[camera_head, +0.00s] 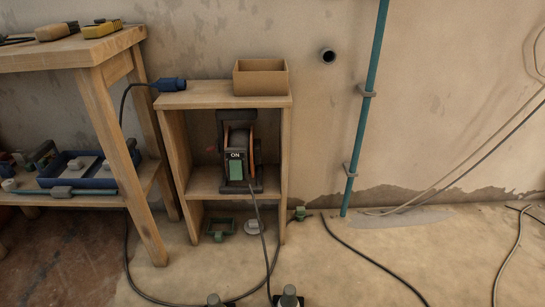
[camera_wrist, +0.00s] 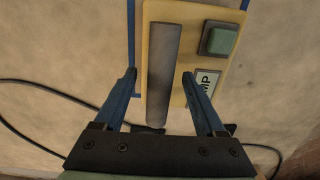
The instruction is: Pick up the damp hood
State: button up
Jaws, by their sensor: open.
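In the wrist view, a yellow panel (camera_wrist: 190,45) carries a long grey bar (camera_wrist: 163,70), a green button and a label whose visible letters read "MP". This looks like the damp hood, but part of the label is hidden and the top is cut off. My gripper (camera_wrist: 160,74) is open, with one blue finger on each side of the grey bar. Gaps show between the fingers and the bar. The right finger overlaps the panel in the picture. Neither this panel nor my gripper can be made out in the head view.
A wooden shelf unit (camera_head: 174,165) holds a device marked "ON" (camera_head: 238,158), with an open brown box (camera_head: 260,78) and a blue plug (camera_head: 168,84) on top. A wooden bench (camera_head: 96,85) stands left. A teal pipe (camera_head: 368,90) runs down the wall. Cables cross the floor.

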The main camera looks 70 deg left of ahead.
jog(key=shift+f, duration=0.25)
dwell(0.3)
grip_shut()
dwell(1.4)
